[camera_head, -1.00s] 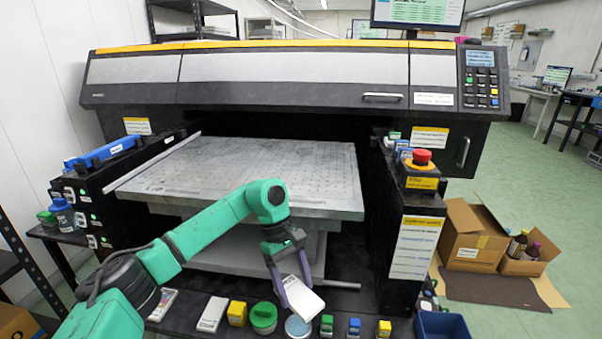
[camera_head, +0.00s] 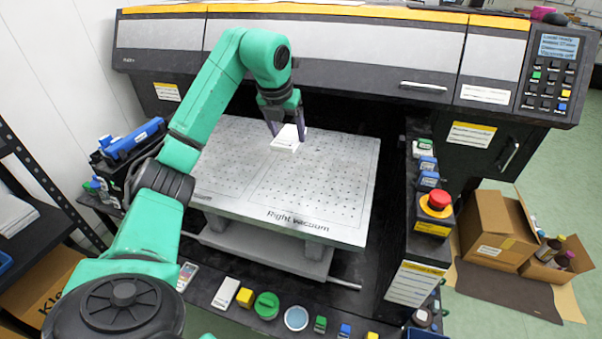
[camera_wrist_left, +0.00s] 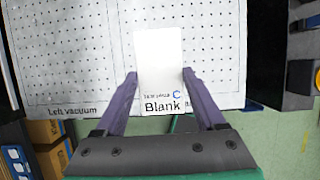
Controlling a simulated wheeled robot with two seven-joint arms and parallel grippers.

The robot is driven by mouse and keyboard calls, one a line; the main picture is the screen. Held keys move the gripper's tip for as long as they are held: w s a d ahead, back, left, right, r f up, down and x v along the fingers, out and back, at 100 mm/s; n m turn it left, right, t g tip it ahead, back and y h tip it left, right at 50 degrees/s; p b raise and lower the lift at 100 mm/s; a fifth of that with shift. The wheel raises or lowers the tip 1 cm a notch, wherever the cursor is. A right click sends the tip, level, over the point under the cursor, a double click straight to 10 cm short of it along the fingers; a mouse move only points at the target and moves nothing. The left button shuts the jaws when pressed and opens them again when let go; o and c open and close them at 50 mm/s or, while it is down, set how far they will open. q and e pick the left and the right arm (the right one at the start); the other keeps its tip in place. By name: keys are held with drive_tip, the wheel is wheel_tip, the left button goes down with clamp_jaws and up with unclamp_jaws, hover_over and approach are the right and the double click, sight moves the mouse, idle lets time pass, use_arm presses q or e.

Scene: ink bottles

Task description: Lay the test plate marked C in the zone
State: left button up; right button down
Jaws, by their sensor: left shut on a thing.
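The white test plate (camera_head: 286,138) is between the fingers of my left gripper (camera_head: 287,128), over the printer's perforated bed (camera_head: 330,185). In the left wrist view the plate (camera_wrist_left: 160,65) shows a blue C and the word Blank, and the fingers of my left gripper (camera_wrist_left: 160,85) are shut on its sides. I cannot tell whether the plate touches the bed. The bed is marked "Right vacuum" at its front edge in the head view, and "Left vacuum" shows in the wrist view. My right gripper is not in view.
A red emergency button (camera_head: 438,201) stands right of the bed. The bed's front and right are clear.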

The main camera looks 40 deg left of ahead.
use_arm(q)
drive_tip(key=f, duration=0.1)
drive_tip(key=s+f, duration=0.1)
drive_tip(key=f, duration=0.1)
drive_tip(key=s+f, duration=0.1)
drive_tip(key=f, duration=0.1)
drive_tip(key=shift+s+f, duration=0.2)
hover_over(289, 192)
drive_tip(key=s, duration=0.1)
drive_tip(key=f, duration=0.7)
drive_tip(key=shift+d+f, duration=0.25)
drive_tip(key=shift+d, duration=0.05)
drive_tip(key=f, duration=0.3)
drive_tip(key=shift+s+f+p, duration=0.35)
drive_tip(key=shift+s+f, duration=0.05)
drive_tip(key=shift+w+f, duration=0.2)
drive_tip(key=shift+f, duration=0.1)
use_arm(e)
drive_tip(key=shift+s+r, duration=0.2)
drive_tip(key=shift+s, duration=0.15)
use_arm(q)
drive_tip(key=o, duration=1.4)
drive_tip(key=shift+s+r, duration=0.1)
drive_tip(key=shift+r, duration=0.1)
drive_tip(key=b+v, duration=0.1)
drive_tip(key=v, duration=1)
drive_tip(key=shift+s+r, duration=0.2)
drive_tip(key=shift+r, duration=0.1)
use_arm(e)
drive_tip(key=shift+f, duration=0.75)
